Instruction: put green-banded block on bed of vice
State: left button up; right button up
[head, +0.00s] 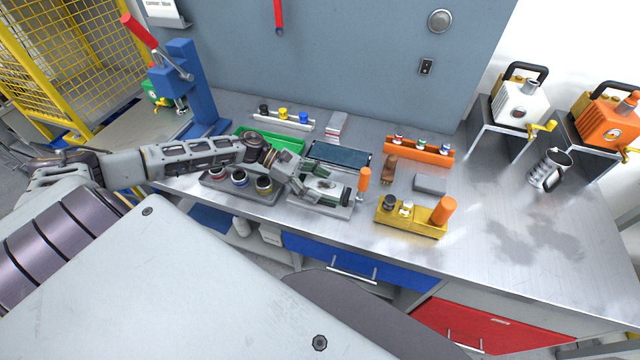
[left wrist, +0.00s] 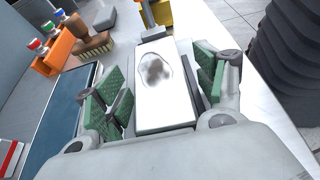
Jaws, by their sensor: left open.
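My left gripper (head: 322,187) reaches in from the left over the small grey vice (head: 332,208) with the orange handle (head: 365,178). In the left wrist view its green-padded fingers (left wrist: 160,92) are open, one on each side of a bright metal surface (left wrist: 152,112) with a dark blotchy reflection. This surface looks like the bed of the vice, partly hidden by my gripper. I cannot make out a green band on any block. A pale block with a red band (head: 337,125) lies near the back wall. My right gripper is not in view.
A dark tablet (head: 340,153) and a green tray (head: 262,143) lie behind the vice. A grey tray (head: 240,191) is to its left. A yellow holder (head: 405,224), brush (head: 389,168), grey block (head: 429,184) and orange rack (head: 420,153) are to its right.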

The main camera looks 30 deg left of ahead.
aim_at(319, 185)
pick_arm(q)
jog(key=v, duration=0.3)
jog(key=shift+s+a+r, duration=0.15)
jog(key=shift+a+r, duration=0.1)
jog(key=shift+a, duration=0.25)
jog(key=shift+v, duration=2.5)
jog(key=shift+p+v, duration=0.65)
jog(key=shift+v, duration=0.6)
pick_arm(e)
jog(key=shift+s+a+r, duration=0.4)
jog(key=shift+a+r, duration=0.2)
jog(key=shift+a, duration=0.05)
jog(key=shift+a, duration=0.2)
